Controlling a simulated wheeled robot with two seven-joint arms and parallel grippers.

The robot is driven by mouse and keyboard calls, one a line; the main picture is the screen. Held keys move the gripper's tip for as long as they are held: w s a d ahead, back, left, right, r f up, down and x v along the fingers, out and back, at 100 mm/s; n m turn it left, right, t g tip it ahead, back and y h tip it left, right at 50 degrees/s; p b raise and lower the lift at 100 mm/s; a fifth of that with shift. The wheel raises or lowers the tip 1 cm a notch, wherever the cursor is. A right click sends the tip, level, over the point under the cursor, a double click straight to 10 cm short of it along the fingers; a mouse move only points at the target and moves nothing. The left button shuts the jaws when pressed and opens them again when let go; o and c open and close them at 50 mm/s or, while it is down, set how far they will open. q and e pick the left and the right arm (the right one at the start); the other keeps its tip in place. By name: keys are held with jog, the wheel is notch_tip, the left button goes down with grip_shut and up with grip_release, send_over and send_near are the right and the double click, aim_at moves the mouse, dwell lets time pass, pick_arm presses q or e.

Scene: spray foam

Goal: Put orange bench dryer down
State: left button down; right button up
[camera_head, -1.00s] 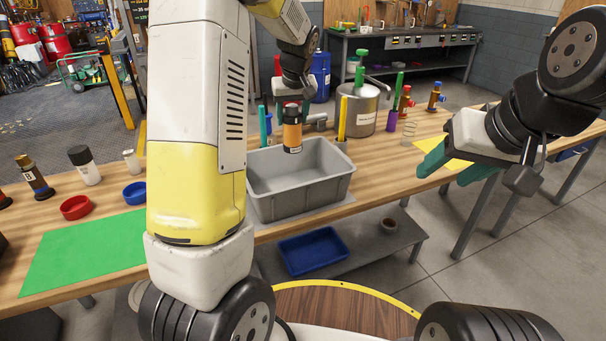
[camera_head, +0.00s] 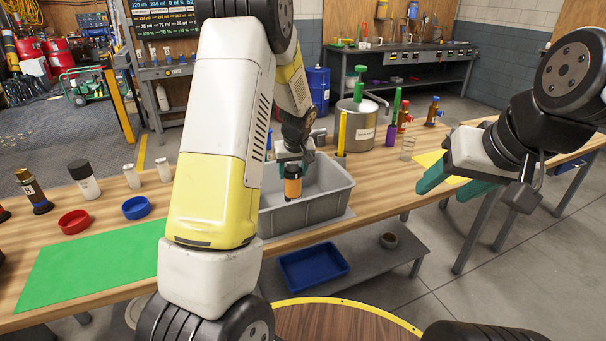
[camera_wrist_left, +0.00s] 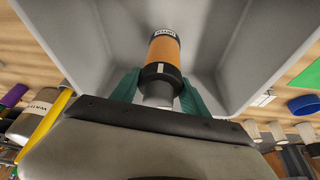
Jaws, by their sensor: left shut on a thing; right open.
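The orange bench dryer (camera_head: 292,184) is an orange cylinder with a dark band. My left gripper (camera_head: 291,158) is shut on it and holds it upright over the grey bin (camera_head: 310,213). In the left wrist view the orange bench dryer (camera_wrist_left: 164,58) sits between the green fingers of my left gripper (camera_wrist_left: 158,92), with the bin's grey walls (camera_wrist_left: 235,50) around it. I cannot tell whether it touches the bin floor. My right gripper (camera_head: 447,186) is open and empty, off to the right past the table's front edge.
A steel pot (camera_head: 357,125) and a yellow upright stick (camera_head: 342,132) stand behind the bin. Bottles with red (camera_head: 404,117) and blue tops stand further right. A green mat (camera_head: 90,262), a red ring dish (camera_head: 74,221) and a blue one (camera_head: 136,207) lie at left.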

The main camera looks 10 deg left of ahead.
aim_at(293, 181)
pick_arm(q)
jog(key=shift+f, duration=1.8)
jog(key=shift+f, duration=0.1)
jog(key=c, duration=0.6)
grip_release()
jog(key=shift+o, duration=0.2)
